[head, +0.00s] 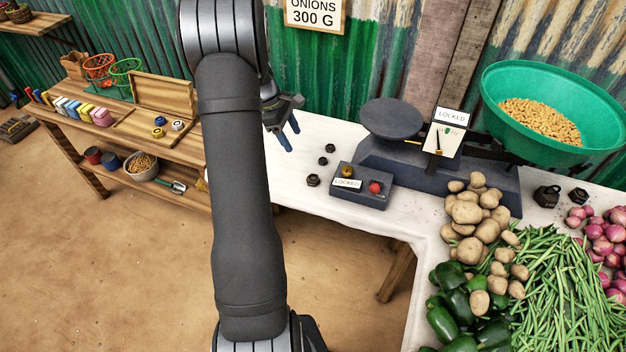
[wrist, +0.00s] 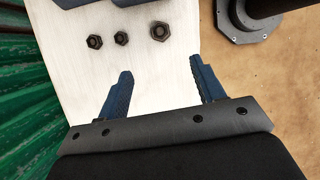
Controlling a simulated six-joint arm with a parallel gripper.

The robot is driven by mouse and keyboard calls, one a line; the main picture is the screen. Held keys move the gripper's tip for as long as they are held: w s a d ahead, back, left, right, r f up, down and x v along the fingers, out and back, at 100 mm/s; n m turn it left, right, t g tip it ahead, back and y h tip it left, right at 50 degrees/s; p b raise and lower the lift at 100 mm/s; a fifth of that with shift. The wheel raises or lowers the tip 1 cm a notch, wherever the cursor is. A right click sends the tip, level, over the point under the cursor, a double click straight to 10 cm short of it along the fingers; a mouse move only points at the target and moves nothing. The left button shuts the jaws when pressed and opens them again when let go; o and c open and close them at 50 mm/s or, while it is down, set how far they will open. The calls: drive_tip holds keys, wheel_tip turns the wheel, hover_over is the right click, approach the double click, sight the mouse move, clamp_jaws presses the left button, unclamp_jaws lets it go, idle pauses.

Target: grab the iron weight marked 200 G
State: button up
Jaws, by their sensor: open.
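Three small dark iron weights stand in a row on the white-topped table, left of the scale: a far one (head: 331,148), a middle one (head: 323,161) and a near, larger one (head: 313,180). The wrist view shows them as a left weight (wrist: 94,41), a smaller middle weight (wrist: 121,38) and a larger right weight (wrist: 159,31). Two bigger dark weights (head: 546,196) (head: 578,196) stand right of the scale. I cannot read any weight's marking. My gripper (wrist: 161,68) is open and empty, apart from the row; its blue fingers also show in the head view (head: 290,136).
A control box (head: 360,186) marked LOCKED sits just right of the row. The scale (head: 393,118) stands behind it, with a green pan (head: 553,110) of nuts or grain. Potatoes (head: 470,212), peppers and beans fill the right.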

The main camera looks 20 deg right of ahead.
hover_over(313, 178)
drive_tip(key=w+a, duration=0.2)
drive_tip(key=f, duration=1)
drive_tip(key=shift+s+f, duration=0.15)
drive_tip(key=shift+s, duration=0.05)
drive_tip(key=shift+x, duration=2.9)
drive_tip(key=shift+w, duration=0.15)
drive_tip(key=c, duration=1.2)
